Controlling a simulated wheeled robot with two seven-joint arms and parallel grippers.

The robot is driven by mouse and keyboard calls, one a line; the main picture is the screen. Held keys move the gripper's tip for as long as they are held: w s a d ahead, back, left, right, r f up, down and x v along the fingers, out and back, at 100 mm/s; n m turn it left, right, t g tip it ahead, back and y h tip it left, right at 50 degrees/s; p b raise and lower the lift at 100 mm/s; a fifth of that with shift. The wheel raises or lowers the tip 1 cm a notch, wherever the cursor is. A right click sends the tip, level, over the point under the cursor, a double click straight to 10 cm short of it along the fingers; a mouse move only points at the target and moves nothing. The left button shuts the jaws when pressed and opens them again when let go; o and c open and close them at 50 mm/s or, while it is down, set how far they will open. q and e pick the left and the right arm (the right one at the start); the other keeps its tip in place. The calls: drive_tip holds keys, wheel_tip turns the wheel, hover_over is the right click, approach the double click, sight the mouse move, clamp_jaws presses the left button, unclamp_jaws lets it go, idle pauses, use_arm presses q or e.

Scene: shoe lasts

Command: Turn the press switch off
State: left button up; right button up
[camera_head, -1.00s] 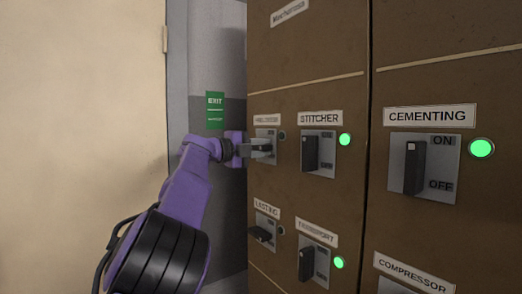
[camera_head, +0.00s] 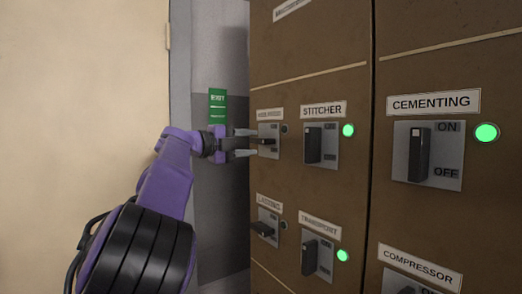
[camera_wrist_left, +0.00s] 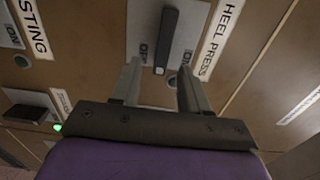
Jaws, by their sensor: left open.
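The heel press switch has a black lever (camera_head: 266,141) on a grey plate (camera_head: 270,129) at the upper left of the brown cabinet in the head view. Its lever stands out level from the plate, and the lamp beside it (camera_head: 284,129) is dark. My left gripper (camera_head: 251,142) is open just left of the lever and holds nothing. In the left wrist view, the lever (camera_wrist_left: 168,38) lies beyond the two spread fingertips, roughly in line with the gap. The HEEL PRESS label (camera_wrist_left: 221,38) is right of it, with OFF on the plate. My right gripper is not in view.
The stitcher switch (camera_head: 313,144), transport switch (camera_head: 310,255) and cementing switch (camera_head: 419,154) have green lamps lit. The lasting switch (camera_head: 263,229) below has a dark lamp. A wall with a green exit sign (camera_head: 217,106) stands left of the cabinet.

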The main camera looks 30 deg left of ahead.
use_arm(q)
drive_tip(key=b+v, duration=0.1)
drive_tip(key=v, duration=0.4)
idle(0.3)
